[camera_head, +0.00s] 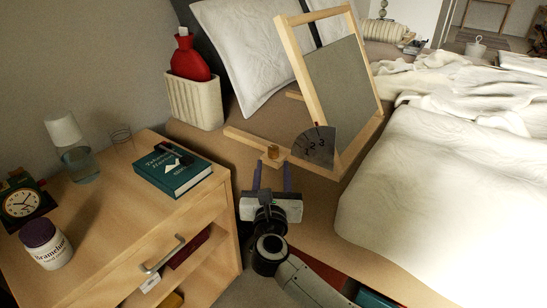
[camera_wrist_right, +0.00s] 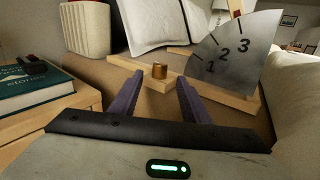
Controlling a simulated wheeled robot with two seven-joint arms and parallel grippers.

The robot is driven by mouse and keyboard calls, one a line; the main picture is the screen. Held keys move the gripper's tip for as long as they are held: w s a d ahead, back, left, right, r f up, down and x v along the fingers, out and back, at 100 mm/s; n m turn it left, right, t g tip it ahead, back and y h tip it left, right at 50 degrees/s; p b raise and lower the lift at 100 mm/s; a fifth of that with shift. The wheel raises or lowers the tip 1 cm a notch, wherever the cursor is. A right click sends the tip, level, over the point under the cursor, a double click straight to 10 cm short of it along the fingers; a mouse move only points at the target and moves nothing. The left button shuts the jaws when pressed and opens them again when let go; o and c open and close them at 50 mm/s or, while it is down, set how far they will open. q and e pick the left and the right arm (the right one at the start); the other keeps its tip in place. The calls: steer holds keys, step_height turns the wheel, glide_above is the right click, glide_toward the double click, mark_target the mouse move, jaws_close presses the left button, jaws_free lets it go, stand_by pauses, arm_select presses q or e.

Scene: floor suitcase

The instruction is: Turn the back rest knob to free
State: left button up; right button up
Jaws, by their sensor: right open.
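The back rest (camera_head: 345,85) is a wooden frame with a grey panel, tilted up on the bed in front of the pillow. A grey dial plate (camera_head: 314,147) marked 1, 2, 3 stands at its lower side; it also shows in the right wrist view (camera_wrist_right: 232,58). A small brass knob (camera_head: 273,151) sits on the wooden base rail left of the dial. My right gripper (camera_head: 272,172) is open, with its purple fingers pointing at the knob. In the right wrist view the knob (camera_wrist_right: 159,71) appears centred between the fingertips, apart from both. My left gripper is not in view.
A wooden nightstand (camera_head: 105,235) is close on the left, with a teal book (camera_head: 172,175), glass carafe (camera_head: 75,150), clock (camera_head: 20,203) and jar (camera_head: 46,245). A ribbed cream holder (camera_head: 195,102) with a red bottle (camera_head: 187,60) stands behind. White bedding (camera_head: 430,180) lies right.

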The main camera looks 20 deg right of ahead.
mark_target(273, 154)
steer(key=b+x, duration=0.2)
steer(key=x, duration=0.5)
steer(key=shift+w+d+f, duration=0.1)
steer(key=shift+w, duration=0.05)
steer(key=shift+w+d, duration=0.2)
steer(key=shift+w, duration=0.35)
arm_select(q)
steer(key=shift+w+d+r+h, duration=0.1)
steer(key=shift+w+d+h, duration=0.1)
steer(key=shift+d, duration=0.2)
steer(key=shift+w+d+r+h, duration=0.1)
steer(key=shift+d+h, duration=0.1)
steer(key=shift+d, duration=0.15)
arm_select(e)
steer(key=c, duration=1)
steer(key=shift+c, duration=0.2)
